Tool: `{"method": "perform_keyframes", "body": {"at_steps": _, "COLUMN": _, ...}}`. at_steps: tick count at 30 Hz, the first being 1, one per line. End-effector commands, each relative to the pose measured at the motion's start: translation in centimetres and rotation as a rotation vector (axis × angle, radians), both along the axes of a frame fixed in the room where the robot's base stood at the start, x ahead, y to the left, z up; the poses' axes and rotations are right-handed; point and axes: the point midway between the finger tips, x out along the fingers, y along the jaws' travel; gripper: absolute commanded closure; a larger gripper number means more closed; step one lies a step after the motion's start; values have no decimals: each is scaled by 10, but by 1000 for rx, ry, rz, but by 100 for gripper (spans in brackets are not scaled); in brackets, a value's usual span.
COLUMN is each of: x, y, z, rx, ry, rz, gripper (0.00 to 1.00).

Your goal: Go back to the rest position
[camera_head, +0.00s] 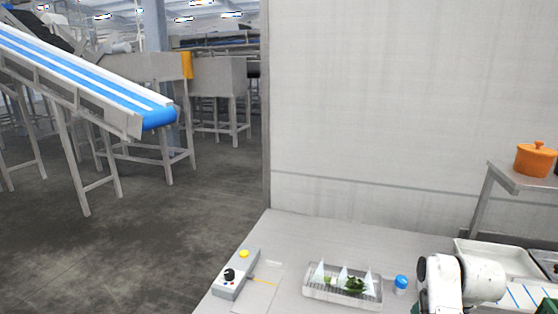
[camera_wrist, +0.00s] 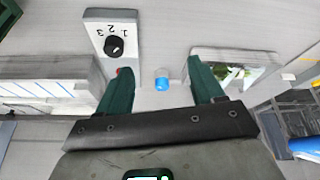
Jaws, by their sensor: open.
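My gripper (camera_wrist: 160,85) shows in the wrist view with its two dark green fingers wide apart and nothing between them. A small blue-capped item (camera_wrist: 162,82) stands on the counter beyond, in the gap between the fingers as seen. It also shows in the head view (camera_head: 401,281), just left of my white arm (camera_head: 475,279). The arm is low at the bottom right, over the counter.
A tray with greens (camera_head: 342,291) and a control box (camera_head: 236,274) with a yellow button are on the counter. A dial box marked 1 2 3 (camera_wrist: 105,33) is near a finger in the wrist view. An orange pot (camera_head: 535,160) stands on a shelf.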

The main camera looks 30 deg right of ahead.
Motion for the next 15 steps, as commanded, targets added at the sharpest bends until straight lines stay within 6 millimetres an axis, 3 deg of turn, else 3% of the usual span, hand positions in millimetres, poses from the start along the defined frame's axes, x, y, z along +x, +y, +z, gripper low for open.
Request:
{"method": "perform_keyframes", "body": {"at_steps": 8, "x": 9, "y": 55, "z": -17, "rx": -33, "ry": 10, "rz": 109, "gripper": 33}}
{"method": "perform_keyframes", "body": {"at_steps": 11, "x": 11, "y": 85, "z": -25, "rx": -45, "ry": 9, "rz": 166, "gripper": 33}}
{"method": "perform_keyframes", "body": {"at_steps": 15, "x": 10, "y": 143, "z": -38, "rx": -55, "ry": 3, "rz": 279, "gripper": 33}}
